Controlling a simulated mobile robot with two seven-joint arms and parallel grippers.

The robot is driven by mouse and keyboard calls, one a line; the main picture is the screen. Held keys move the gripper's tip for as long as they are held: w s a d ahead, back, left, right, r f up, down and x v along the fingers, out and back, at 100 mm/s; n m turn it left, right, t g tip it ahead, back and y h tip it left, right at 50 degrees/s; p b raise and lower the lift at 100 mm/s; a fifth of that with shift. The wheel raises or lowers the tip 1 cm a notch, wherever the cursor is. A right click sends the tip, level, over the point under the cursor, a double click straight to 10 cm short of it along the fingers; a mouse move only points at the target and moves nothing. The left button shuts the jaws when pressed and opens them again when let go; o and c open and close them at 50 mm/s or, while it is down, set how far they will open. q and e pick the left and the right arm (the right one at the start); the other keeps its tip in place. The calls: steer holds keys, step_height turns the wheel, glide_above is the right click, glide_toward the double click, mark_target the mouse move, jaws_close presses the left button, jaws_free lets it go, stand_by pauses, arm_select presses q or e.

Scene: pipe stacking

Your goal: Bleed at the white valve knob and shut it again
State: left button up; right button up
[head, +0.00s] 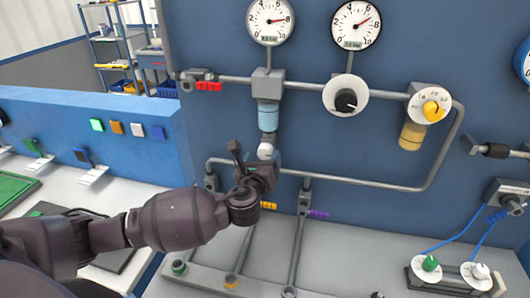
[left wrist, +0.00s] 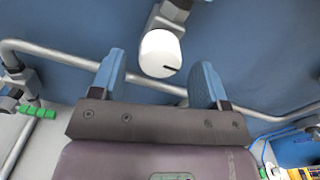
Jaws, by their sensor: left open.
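The white valve knob (head: 265,151) sits at the lower end of the light-blue cylinder (head: 268,116) on the wall piping. In the left wrist view the knob (left wrist: 160,53) shows a short dark mark near its lower right edge. My left gripper (head: 253,165) is close to the knob in the head view. In the left wrist view its two blue-grey fingers (left wrist: 160,82) are wide apart, with the knob just beyond and between their tips. Nothing is held, and I cannot tell the exact gap to the knob. My right gripper is not in view.
A grey pipe (head: 350,182) runs along the wall below the knob. Two gauges (head: 271,20) (head: 357,24), a black knob (head: 346,101) and a yellow knob (head: 432,110) are above and right. Another white knob (head: 481,271) stands on a low block at right.

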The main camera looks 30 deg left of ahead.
arm_select(q)
steer(key=shift+x, duration=1.3)
steer(key=c, duration=0.9)
